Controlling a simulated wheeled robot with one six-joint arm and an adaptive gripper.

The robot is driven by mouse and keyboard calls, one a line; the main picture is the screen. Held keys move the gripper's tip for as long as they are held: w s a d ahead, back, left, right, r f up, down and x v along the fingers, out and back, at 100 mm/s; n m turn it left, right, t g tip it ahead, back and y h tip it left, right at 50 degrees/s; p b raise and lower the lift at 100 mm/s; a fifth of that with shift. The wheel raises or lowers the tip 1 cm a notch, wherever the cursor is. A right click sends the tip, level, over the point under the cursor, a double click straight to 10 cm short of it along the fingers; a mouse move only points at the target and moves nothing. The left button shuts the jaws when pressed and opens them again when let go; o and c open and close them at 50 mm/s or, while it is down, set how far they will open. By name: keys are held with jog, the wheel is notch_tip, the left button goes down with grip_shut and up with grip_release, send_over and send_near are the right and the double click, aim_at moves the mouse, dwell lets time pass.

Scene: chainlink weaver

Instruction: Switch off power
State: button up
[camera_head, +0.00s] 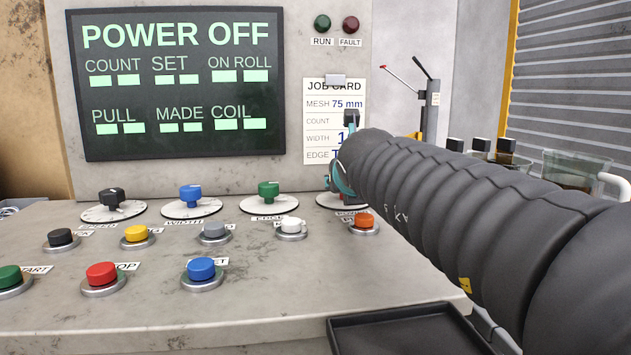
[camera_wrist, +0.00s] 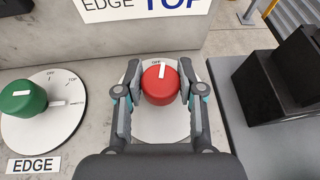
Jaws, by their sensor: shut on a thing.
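The red power knob (camera_wrist: 160,84) sits on a white dial plate (camera_wrist: 164,127) in the wrist view. Its white pointer line is turned toward the OFF mark. My gripper (camera_wrist: 160,82) is around the knob, with one finger on each side, shut on it. In the head view my arm hides the knob, and only part of its dial plate (camera_head: 335,200) shows. The screen (camera_head: 178,85) on the panel reads POWER OFF in large letters. The run lamp (camera_head: 322,22) and the fault lamp (camera_head: 350,24) both look dark.
A green EDGE knob (camera_wrist: 22,98) stands left of my gripper. Several other knobs and push buttons, such as the orange button (camera_head: 363,221), cover the sloped console. A black tray (camera_head: 400,330) is at the front, and a dark box (camera_wrist: 262,88) stands right of the knob.

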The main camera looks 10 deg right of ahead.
jog(key=o, duration=1.2)
jog(key=shift+c, duration=0.2)
jog(key=v, duration=1.2)
jog(key=shift+a, duration=0.1)
